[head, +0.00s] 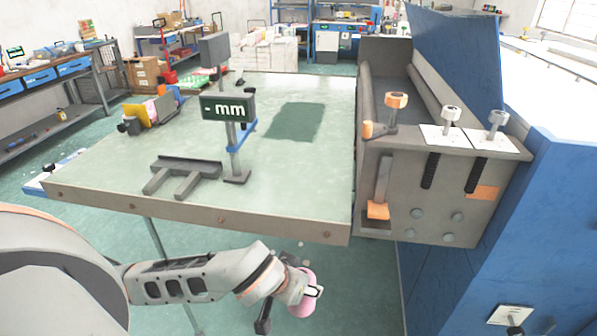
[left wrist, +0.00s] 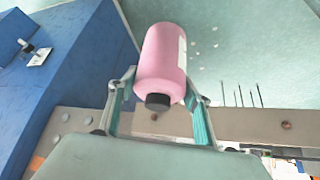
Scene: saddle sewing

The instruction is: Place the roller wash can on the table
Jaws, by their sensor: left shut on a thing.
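The roller wash can is a pink bottle with a black cap and a white label. In the left wrist view the pink can (left wrist: 165,58) sits between the two fingers of my left gripper (left wrist: 161,88), which is shut on it. In the head view my left gripper (head: 301,287) holds the can (head: 303,306) in front of the table's near edge and below the top; the hand partly hides it. The table (head: 285,185) has a pale green top with a grey metal rim. My right gripper is not in view.
A post with a black "mm" display (head: 228,107) and a dark forked bracket (head: 185,170) stand on the table. Small items (head: 155,110) lie at its back left. A roller machine (head: 440,190) borders its right side. The front right of the top is clear.

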